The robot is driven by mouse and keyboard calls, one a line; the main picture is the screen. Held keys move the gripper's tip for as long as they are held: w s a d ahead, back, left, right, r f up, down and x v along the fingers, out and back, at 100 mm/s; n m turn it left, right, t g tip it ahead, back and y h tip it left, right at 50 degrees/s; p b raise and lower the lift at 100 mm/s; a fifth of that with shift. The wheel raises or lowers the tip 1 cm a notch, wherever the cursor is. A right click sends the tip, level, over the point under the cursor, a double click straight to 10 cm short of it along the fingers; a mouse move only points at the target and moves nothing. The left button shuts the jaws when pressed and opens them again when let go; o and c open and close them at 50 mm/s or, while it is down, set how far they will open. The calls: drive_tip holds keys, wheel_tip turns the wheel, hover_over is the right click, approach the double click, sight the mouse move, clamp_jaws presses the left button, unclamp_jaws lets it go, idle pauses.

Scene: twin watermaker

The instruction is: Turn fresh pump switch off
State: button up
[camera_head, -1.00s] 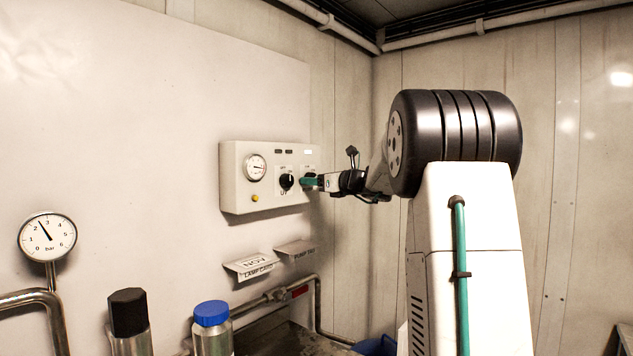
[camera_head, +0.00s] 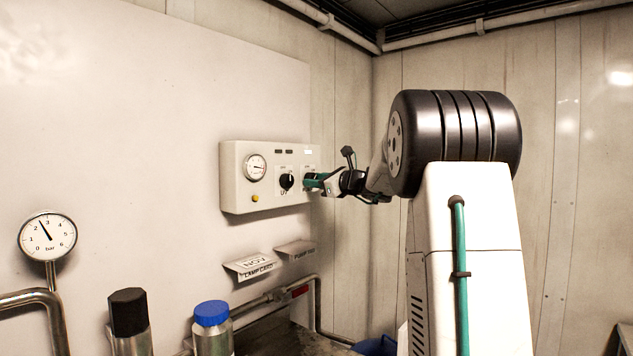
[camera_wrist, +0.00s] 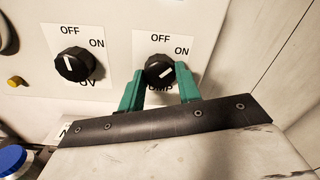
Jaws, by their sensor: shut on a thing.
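The fresh pump switch is a black rotary knob (camera_wrist: 159,70) on a white label with OFF at the top, ON at the upper right and a partly hidden PUMP. Its pale pointer line looks slanted, but I cannot read its exact position. My gripper (camera_wrist: 160,82) has its green fingers on either side of this knob and is shut on it. In the head view my gripper (camera_head: 314,181) reaches the right part of the control box (camera_head: 237,178) and hides the pump knob.
The similar UV knob (camera_wrist: 75,64) sits just left; it also shows in the head view (camera_head: 287,181). A gauge (camera_head: 255,167) and yellow button (camera_head: 255,198) are further left. Card holders (camera_head: 250,266), pipes and a blue-capped bottle (camera_head: 211,314) are below.

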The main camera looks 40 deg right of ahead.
drive_tip(key=shift+d+n, duration=0.1)
drive_tip(key=shift+n, duration=4.2)
drive_tip(key=o, duration=1)
drive_tip(key=s+d, duration=0.1)
drive_tip(key=s, duration=0.6)
drive_tip(key=shift+s, duration=0.35)
drive_tip(key=shift+f, duration=0.1)
